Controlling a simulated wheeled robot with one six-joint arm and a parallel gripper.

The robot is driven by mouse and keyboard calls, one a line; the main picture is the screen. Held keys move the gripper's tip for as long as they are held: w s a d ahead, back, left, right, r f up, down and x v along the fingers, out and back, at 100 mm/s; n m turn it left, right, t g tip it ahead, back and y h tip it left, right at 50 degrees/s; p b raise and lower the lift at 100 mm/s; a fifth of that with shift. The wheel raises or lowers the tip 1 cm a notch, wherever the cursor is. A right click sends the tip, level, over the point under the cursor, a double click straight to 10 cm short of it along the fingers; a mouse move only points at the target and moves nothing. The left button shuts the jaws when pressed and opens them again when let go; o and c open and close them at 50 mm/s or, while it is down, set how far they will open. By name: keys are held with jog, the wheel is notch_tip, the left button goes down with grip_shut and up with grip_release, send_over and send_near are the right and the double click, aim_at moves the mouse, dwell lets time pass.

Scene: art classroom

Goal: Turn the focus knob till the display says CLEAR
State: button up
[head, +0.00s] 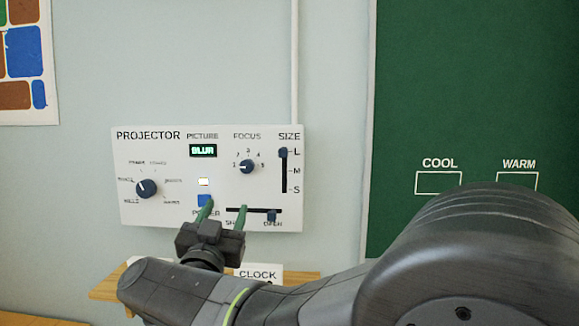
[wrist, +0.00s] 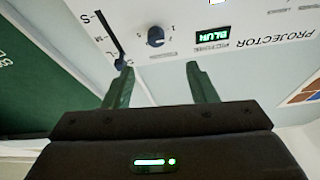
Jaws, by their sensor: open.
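The focus knob (head: 247,167) is a small dark blue dial on the white projector panel (head: 130,215). Its white mark points left, towards 1. It also shows in the wrist view (wrist: 155,37). The display (head: 203,151) reads BLUR in green, and it is upside down in the wrist view (wrist: 212,32). My gripper (head: 225,209) is open, with its two green fingers apart and nothing between them. In the head view its fingertips are below the knob, over the lower panel. In the wrist view (wrist: 158,72) the knob appears beyond and between the fingertips.
A larger dial (head: 147,188) is at the panel's left. A blue button (head: 204,201) is partly behind my left finger. The size slider (head: 283,153) stands at L, and a horizontal slider (head: 272,216) is below. A wooden shelf (head: 104,290) and CLOCK label (head: 258,274) lie underneath.

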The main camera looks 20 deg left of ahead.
aim_at(245, 169)
jog(key=shift+m+h, duration=0.4)
jog(key=p+x, duration=0.2)
jog(key=x, duration=1.2)
jog(key=shift+d+p, duration=0.15)
jog(key=shift+p, duration=0.15)
jog(key=shift+s, duration=0.1)
jog(key=c, duration=1)
